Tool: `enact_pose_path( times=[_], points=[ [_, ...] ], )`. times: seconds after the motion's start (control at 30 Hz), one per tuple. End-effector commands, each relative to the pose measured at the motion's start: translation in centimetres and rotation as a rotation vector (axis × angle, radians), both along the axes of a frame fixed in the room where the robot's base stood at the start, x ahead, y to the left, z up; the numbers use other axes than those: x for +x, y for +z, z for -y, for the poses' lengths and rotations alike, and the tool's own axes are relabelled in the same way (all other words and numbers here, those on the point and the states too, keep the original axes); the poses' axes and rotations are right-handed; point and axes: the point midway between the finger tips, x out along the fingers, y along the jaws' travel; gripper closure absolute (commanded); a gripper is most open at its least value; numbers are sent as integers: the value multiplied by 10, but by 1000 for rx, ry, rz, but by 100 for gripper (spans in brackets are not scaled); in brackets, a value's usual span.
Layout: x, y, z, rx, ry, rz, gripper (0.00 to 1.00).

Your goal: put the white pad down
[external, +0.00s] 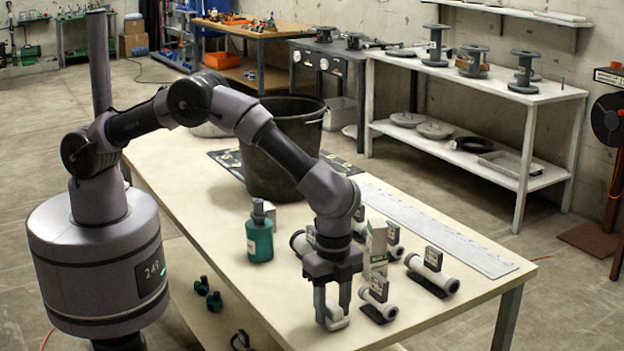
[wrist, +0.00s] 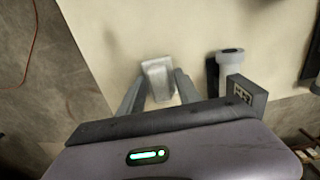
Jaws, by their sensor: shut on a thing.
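My gripper (external: 332,302) points down at the near end of the table in the external view. Its fingers are shut on the white pad (external: 337,322), a small pale block between the fingertips. The wrist view shows the pad (wrist: 158,76) between the two grey fingers of my gripper (wrist: 159,88), with the pale tabletop behind it. The pad is at or just above the tabletop; I cannot tell whether it touches.
Several grey pipe fittings with dark box tops lie right of my gripper; the nearest (external: 378,298) is close by. A green-and-white carton (external: 376,250), a teal bottle (external: 259,235) and a black bucket (external: 283,150) stand farther back. The table's near edge is close.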

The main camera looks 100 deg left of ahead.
Motion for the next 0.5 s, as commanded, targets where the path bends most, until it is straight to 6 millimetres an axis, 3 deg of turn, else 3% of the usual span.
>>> enact_pose_path(
  times=[0.03, 0.07, 0.17, 0.5],
  points=[
    [0, -3, 0, 0, 0, 0, 100],
    [0, -3, 0, 0, 0, 0, 58],
    [0, -2, 0, 0, 0, 0, 38],
    [0, 3, 0, 0, 0, 0, 38]
  ],
)
